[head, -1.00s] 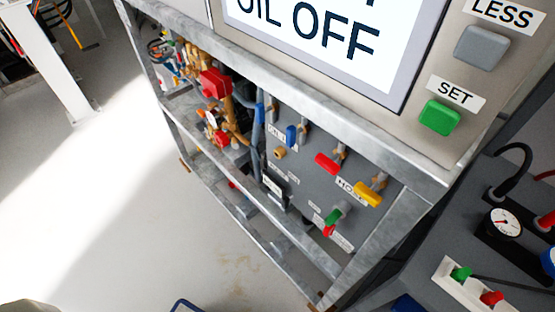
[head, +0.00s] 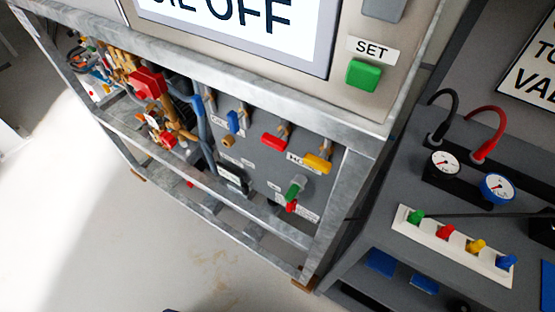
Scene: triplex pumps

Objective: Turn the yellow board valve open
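A yellow valve handle (head: 317,163) sits on a brass fitting at the upper right of the grey valve board (head: 250,165), inside the metal frame. It lies nearly horizontal in the picture, tilted slightly down to the right. A red handle (head: 273,142) is to its left, and a green handle (head: 296,187) is below it. Another small yellow knob (head: 476,246) stands on a white strip on the grey bench at the right. My gripper is not in view.
The galvanised frame (head: 332,210) surrounds the board. Above it is a screen panel with a green SET button (head: 364,75). The grey bench (head: 400,180) with gauges and hoses stands close on the right. Pale floor (head: 150,250) is open at the lower left.

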